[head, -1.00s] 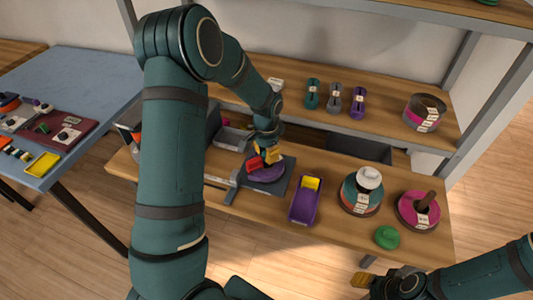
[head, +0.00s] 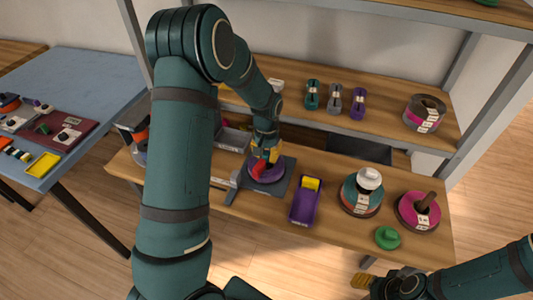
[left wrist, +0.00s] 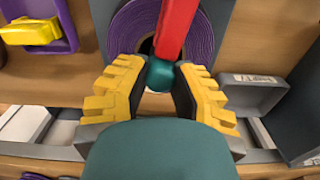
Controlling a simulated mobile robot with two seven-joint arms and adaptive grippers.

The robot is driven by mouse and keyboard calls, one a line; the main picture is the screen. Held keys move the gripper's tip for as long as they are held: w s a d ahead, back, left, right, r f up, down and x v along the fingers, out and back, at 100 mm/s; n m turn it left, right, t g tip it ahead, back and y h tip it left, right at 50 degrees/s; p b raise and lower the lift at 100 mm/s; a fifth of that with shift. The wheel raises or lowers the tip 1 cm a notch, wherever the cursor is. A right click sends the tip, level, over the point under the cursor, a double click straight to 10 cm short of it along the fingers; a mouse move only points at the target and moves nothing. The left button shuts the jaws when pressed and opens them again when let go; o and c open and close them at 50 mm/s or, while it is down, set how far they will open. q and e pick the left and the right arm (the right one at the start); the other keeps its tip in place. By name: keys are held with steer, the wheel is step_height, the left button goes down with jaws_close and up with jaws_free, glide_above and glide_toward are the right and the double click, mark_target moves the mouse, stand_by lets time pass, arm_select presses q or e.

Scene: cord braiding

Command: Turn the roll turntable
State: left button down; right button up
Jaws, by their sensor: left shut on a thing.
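The roll turntable is a dark grey base (head: 275,187) with a purple roll (head: 278,172) on it, on the lower wooden shelf. A red crank bar (left wrist: 178,25) lies over the purple roll (left wrist: 130,28) and ends in a teal knob (left wrist: 160,74). In the head view the red bar (head: 259,169) points toward the front. My left gripper (head: 267,154) is over the turntable. In the left wrist view its yellow fingers (left wrist: 159,85) are shut on the teal knob, one on each side. My right gripper (head: 362,281) is at the lower right, away from the turntable; its jaw opening is unclear.
A purple bin (head: 304,208) with a yellow piece stands just right of the turntable. Further right are a teal spool (head: 350,198), a magenta spool (head: 406,214) and a green piece (head: 387,238). Grey trays (left wrist: 250,95) lie on the other side.

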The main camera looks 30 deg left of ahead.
arm_select(q)
steer(key=shift+n, duration=1.7)
steer(key=shift+n+p, duration=0.3)
steer(key=shift+n, duration=0.1)
steer(key=c, duration=0.7)
jaws_free()
steer(key=shift+c, duration=0.2)
step_height(320, 180, up, 12)
